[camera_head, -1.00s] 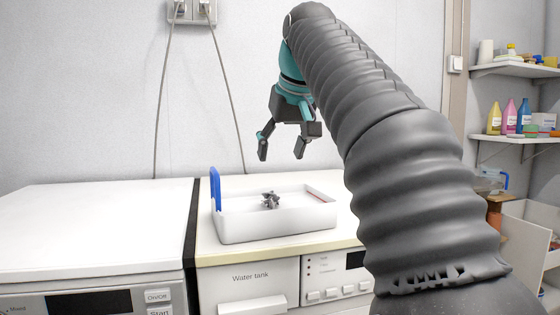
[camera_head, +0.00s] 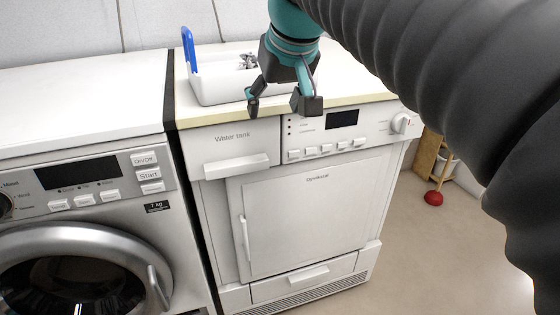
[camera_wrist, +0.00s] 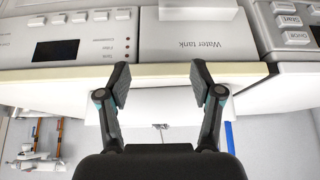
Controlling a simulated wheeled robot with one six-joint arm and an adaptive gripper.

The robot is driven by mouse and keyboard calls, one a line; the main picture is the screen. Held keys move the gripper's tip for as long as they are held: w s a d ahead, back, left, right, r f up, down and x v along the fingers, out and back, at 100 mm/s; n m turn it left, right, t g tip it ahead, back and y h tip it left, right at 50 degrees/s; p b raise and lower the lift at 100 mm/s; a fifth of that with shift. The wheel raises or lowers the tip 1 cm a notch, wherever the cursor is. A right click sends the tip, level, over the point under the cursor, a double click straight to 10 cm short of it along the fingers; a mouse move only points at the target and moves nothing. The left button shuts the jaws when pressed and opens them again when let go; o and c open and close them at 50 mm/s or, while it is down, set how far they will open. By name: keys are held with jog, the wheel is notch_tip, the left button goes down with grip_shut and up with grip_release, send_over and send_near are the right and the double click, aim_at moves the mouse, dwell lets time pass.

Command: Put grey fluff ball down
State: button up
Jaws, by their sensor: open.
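The grey fluff ball (camera_head: 247,62) lies in the white tub (camera_head: 222,92) on top of the right-hand machine, in the head view. It is partly hidden behind my gripper. My gripper (camera_head: 279,105) is open and empty, its fingers pointing down in front of the tub, near the machine's front edge. In the wrist view my gripper (camera_wrist: 160,88) shows both fingers spread with nothing between them. The tub also shows there, behind the fingers (camera_wrist: 160,105). The fluff ball cannot be made out clearly in that view.
A blue-handled brush or scraper (camera_head: 190,50) stands at the tub's left end. The white washing machine (camera_head: 80,105) on the left has a clear top. The dryer front (camera_head: 310,215) drops below the counter edge. A red object (camera_head: 433,198) lies on the floor at right.

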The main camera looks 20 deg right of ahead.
jog(key=s+f, duration=0.6)
jog(key=f, duration=0.5)
jog(key=s+f, duration=0.7)
jog(key=f, duration=0.4)
jog(key=shift+s+f, duration=0.2)
jog(key=shift+s, duration=0.1)
